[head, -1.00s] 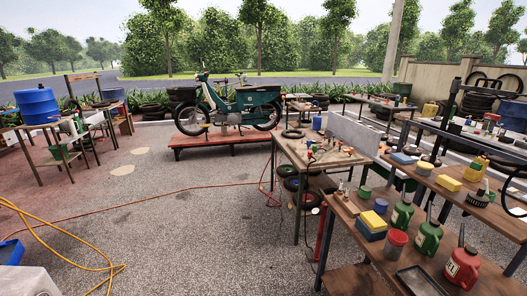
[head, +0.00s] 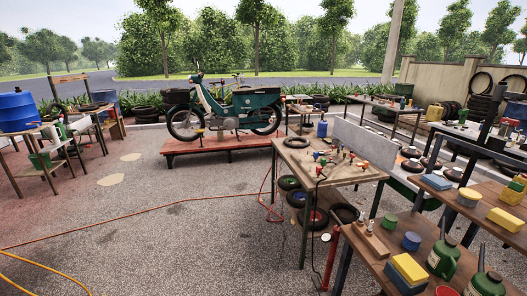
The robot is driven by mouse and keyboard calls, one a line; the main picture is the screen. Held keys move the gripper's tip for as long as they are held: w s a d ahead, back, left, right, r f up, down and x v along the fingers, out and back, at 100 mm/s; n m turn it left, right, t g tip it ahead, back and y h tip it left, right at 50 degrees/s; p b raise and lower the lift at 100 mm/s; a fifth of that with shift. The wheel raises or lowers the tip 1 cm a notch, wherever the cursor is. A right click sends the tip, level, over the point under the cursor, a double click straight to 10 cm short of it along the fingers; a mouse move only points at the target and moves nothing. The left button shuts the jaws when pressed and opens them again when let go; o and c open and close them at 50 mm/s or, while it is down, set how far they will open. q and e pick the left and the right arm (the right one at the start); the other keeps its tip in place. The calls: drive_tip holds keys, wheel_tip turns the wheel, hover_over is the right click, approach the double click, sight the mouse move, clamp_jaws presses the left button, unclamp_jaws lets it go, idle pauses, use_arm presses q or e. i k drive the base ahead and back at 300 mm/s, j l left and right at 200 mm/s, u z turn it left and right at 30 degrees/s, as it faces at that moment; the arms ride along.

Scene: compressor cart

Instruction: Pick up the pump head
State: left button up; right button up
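I cannot make out the pump head for sure. A red upright tube with a pale round gauge-like top, perhaps a floor pump (head: 330,262), stands beside the front right leg of the wooden workbench (head: 305,167). A thin black hose (head: 317,192) hangs over the bench's front edge near it. Several small items with red, blue and green parts (head: 322,158) stand on the bench top, too small to tell apart. Neither of my grippers is in view.
A shelf stand (head: 378,243) with green cans and yellow and blue boxes fills the right front. Tyres (head: 298,198) lie under the bench. A moped (head: 225,108) stands on a red platform. An orange hose (head: 130,220) and a yellow hose (head: 45,267) cross otherwise open ground.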

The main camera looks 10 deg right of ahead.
sight(318, 169)
drive_tip(key=i, duration=0.8)
drive_tip(key=i+j+z, duration=0.25)
drive_tip(key=i, duration=0.55)
drive_tip(key=i+j+z, duration=0.15)
drive_tip(key=i+z, duration=0.25)
drive_tip(key=i+j+z, duration=1.1)
drive_tip(key=i+j, duration=0.1)
